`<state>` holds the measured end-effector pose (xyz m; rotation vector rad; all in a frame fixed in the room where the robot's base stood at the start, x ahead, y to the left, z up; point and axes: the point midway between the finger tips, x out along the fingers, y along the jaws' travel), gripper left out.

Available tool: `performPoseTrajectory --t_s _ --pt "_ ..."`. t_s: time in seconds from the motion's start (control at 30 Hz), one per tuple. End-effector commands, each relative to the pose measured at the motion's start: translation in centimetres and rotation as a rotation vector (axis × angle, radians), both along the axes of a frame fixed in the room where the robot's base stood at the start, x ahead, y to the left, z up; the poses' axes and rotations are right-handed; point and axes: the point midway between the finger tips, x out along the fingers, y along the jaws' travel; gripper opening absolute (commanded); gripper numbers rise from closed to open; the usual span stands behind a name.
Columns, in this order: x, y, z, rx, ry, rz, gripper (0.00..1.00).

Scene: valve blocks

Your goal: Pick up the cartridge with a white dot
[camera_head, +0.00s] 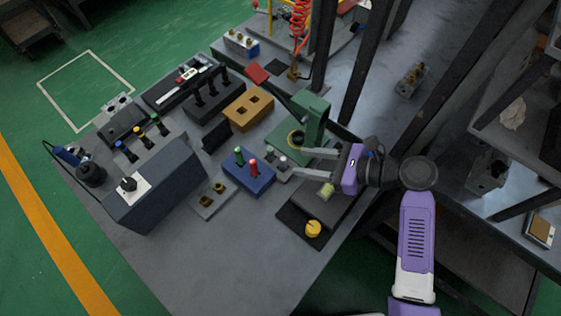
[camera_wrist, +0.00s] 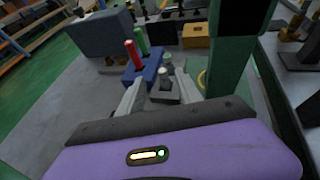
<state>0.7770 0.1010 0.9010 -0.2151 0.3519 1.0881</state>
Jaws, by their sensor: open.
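A small cartridge with a pale, whitish top (camera_head: 283,159) stands in a small grey block (camera_head: 279,174), right of the blue block (camera_head: 248,179). In the wrist view its white-dotted top (camera_wrist: 163,71) shows between my fingers, somewhat beyond them. A green cartridge (camera_head: 239,156) and a red cartridge (camera_head: 253,165) stand upright in the blue block. My gripper (camera_head: 298,161) is open and empty, reaching left toward the pale-topped cartridge. In the wrist view my gripper (camera_wrist: 159,78) has its fingers spread on both sides of it. I cannot tell whether a finger touches the block.
A green press-like stand (camera_head: 311,118) rises close behind my gripper. A yellow knob (camera_head: 313,229) sits on a dark plate at the front. A yellow-brown block (camera_head: 248,108) and a large grey-blue box (camera_head: 158,185) stand farther left. The front-left tabletop is clear.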

Motion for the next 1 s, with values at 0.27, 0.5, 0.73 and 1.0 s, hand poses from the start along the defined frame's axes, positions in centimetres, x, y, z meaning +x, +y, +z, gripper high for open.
performPoseTrajectory --t_s 0.27,0.5,0.73,1.0 --pt "1.7 2.7 -1.9 -0.001 0.001 0.002 0.42" --pt "2.4 4.0 -2.6 -0.002 -0.001 0.001 0.42" --pt "2.4 4.0 -2.6 -0.001 -0.001 -0.001 0.32" --pt "2.4 4.0 -2.6 -0.001 0.000 0.000 0.00"
